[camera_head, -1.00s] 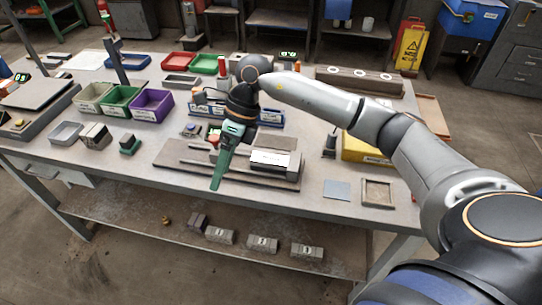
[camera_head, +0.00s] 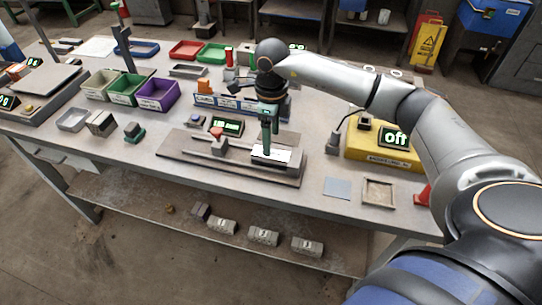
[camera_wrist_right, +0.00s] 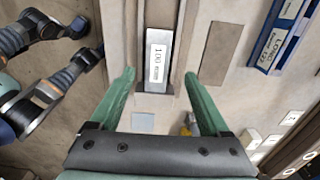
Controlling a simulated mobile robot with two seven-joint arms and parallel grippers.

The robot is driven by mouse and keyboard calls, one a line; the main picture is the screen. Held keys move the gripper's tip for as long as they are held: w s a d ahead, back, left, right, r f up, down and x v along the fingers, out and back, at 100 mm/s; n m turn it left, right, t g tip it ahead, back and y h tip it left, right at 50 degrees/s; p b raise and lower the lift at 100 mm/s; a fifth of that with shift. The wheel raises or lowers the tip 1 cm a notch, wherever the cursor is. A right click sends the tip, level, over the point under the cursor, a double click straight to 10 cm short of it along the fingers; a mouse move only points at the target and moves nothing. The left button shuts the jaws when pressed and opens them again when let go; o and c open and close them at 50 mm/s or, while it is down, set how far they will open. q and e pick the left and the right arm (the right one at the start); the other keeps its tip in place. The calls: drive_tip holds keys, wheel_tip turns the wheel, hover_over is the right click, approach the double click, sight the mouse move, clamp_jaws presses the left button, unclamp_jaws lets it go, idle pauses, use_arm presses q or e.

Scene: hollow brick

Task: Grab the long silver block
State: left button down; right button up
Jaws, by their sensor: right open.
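The long silver block (camera_head: 285,156) lies on the dark flat fixture plate (camera_head: 175,147) near the middle of the bench. In the right wrist view the block (camera_wrist_right: 155,17) carries a white label reading 100 mm. My right gripper (camera_head: 267,150) points down at the block, its green fingers covering part of it in the head view. In the right wrist view the gripper (camera_wrist_right: 160,76) is open, with one fingertip on each side of the block's near end and a gap on both sides. My left gripper is not in view.
A small screen (camera_head: 227,126) stands behind the plate. A yellow box (camera_head: 378,151) with an "off" display is to the right. Colored bins (camera_head: 157,95) are at the left. A blue-grey square (camera_head: 337,188) and a shallow tray (camera_head: 378,193) lie near the front edge.

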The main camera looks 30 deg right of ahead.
sight(271, 158)
wheel_tip(271, 158, down, 5)
drive_tip(key=shift+s+a+r+p, duration=0.15)
drive_tip(key=shift+p, duration=0.25)
clamp_jaws()
idle(0.4)
drive_tip(key=shift+r, duration=0.1)
idle(0.7)
